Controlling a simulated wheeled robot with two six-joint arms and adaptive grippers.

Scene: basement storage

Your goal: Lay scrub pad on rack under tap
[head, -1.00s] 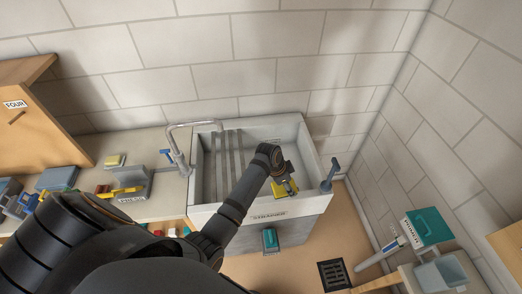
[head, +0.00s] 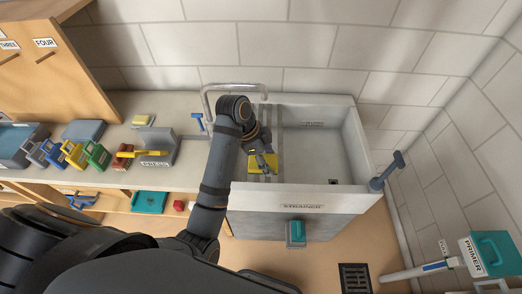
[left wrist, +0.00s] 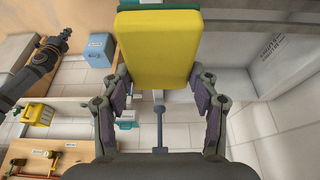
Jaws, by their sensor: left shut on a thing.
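The scrub pad (head: 262,164) is a yellow block with a darker edge. My left gripper (head: 262,150) is shut on it and holds it over the left front part of the sink. In the left wrist view the pad (left wrist: 156,48) sits between the two fingers, broad face to the camera. The rack (head: 274,114) is a set of dark bars across the left side of the sink, partly hidden by my arm. The tap (head: 235,87) arches above it. The gap between pad and rack cannot be judged. A dark arm end (left wrist: 62,40) shows at the left wrist view's left.
The pale sink (head: 355,145) has a blue-grey lever (head: 388,172) at its right corner. The right part of the basin is largely clear.

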